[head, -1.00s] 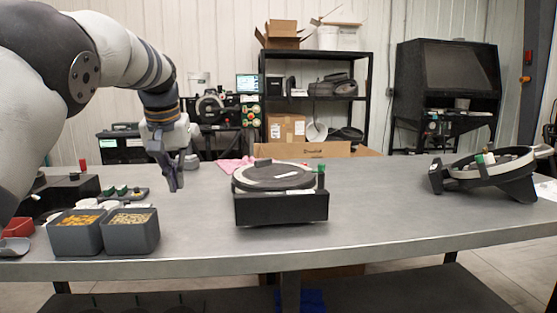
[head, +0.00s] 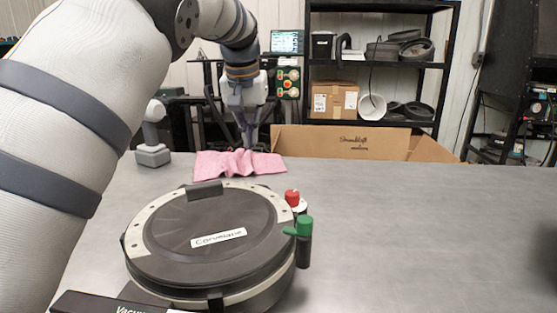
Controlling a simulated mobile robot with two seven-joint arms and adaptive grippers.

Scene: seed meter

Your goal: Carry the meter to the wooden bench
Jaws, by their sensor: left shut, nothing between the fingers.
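A round dark meter (head: 215,226) with a pale rim and a white label sits at the front of the grey table (head: 400,240). A red knob (head: 292,197) and a green valve handle (head: 299,229) stand on its right side. Part of a black base with white lettering (head: 118,304) shows below it, cut off by the bottom edge. My left gripper (head: 247,135) is shut and empty, pointing down beyond the meter, near the pink cloth. My right gripper is not in view. I cannot make out a wooden bench.
A pink cloth (head: 238,163) lies behind the meter, with a small grey and white device (head: 152,135) to its left. A large cardboard box (head: 350,143) and a black shelf (head: 380,66) stand beyond the table. The table's right side is mostly clear.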

